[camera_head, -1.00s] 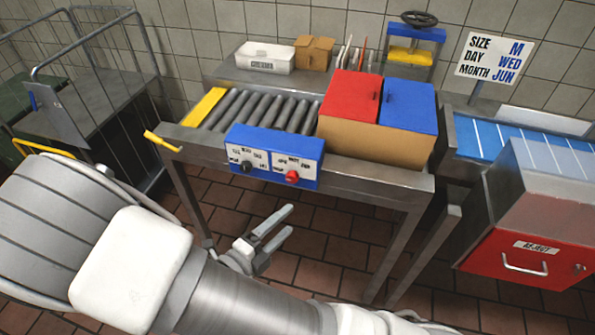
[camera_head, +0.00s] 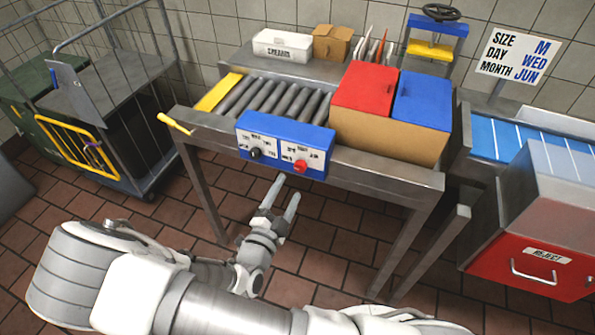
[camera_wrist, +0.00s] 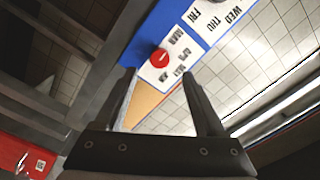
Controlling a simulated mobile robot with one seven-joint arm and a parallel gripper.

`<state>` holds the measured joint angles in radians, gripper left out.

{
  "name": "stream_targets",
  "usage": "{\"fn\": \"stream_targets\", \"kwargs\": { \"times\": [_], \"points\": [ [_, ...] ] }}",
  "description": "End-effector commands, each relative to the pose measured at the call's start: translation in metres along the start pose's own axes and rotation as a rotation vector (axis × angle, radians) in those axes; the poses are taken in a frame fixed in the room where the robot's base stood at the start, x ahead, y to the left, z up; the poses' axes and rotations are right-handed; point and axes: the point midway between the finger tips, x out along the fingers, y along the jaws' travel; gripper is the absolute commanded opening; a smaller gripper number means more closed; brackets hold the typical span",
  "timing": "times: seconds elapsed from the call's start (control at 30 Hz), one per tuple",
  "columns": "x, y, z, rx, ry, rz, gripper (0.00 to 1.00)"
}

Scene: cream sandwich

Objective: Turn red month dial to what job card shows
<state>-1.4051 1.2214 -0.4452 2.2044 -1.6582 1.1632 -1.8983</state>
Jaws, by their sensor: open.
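The red month dial (camera_head: 301,166) is on the right white plate of a blue box (camera_head: 327,173) at the table's front edge. In the wrist view the red dial (camera_wrist: 159,58) has a pale pointer mark, with month labels beside it, among them MAR, APR, MAY and JUN. The black dial (camera_head: 256,152) sits to its left. The job card (camera_head: 518,55) reads SIZE M, DAY WED, MONTH JUN. My gripper (camera_head: 285,197) is open and empty, below and in front of the blue box. Its fingers (camera_wrist: 158,83) show in the wrist view, apart from the dial.
The table carries rollers (camera_head: 275,100), a yellow lever (camera_head: 175,123) and a carton with red (camera_head: 364,88) and blue (camera_head: 423,98) lids. A red reject bin (camera_head: 530,266) stands right, a wire cage trolley (camera_head: 110,100) left. Open floor lies below the table.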

Motion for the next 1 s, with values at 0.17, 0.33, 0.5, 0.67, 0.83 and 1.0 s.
{"fn": "stream_targets", "kwargs": {
  "times": [0.17, 0.33, 0.5, 0.67, 0.83, 1.0],
  "points": [
    [0.038, 0.001, 0.000, 0.002, 0.003, 0.002, 0.72],
    [0.062, 0.001, 0.000, 0.001, 0.001, 0.002, 0.72],
    [0.074, 0.000, 0.000, 0.000, 0.000, 0.001, 0.72],
    [0.075, 0.000, 0.000, 0.000, 0.000, 0.001, 0.72],
    [0.075, 0.000, 0.000, 0.001, 0.000, 0.001, 0.65],
    [0.075, 0.000, 0.000, 0.001, 0.000, 0.001, 0.34]
  ]
}}
